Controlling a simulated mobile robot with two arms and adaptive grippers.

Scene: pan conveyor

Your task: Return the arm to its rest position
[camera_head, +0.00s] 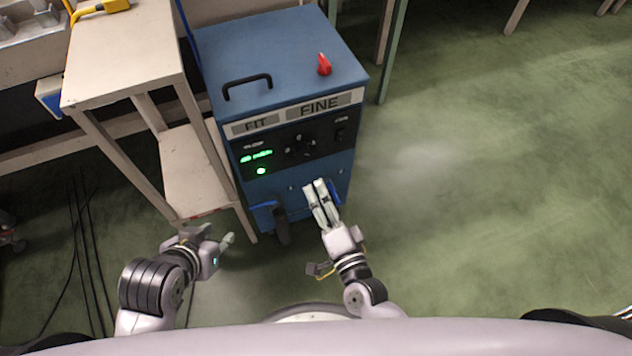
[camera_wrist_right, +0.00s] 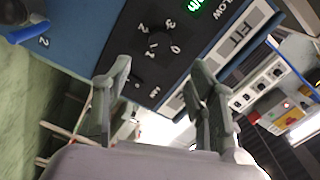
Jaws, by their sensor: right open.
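My right gripper (camera_head: 315,184) is in front of the lower front face of a blue machine (camera_head: 262,50). Its two pale fingers point at the machine. In the right wrist view, my right gripper (camera_wrist_right: 162,72) has its fingers apart with nothing held between them. A dial (camera_wrist_right: 155,42) numbered 0 to 3 shows beyond them. My left gripper (camera_head: 226,242) is low at the left, near the foot of a beige stand, with its fingertips seen from the side. Its finger gap is hidden.
The machine has a black handle (camera_head: 247,87), a red knob (camera_head: 324,64) and a lit green display (camera_head: 257,155). A beige stand (camera_head: 125,50) is beside it at left. Black cables (camera_head: 88,250) hang at far left. The green floor (camera_head: 480,180) at right is clear.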

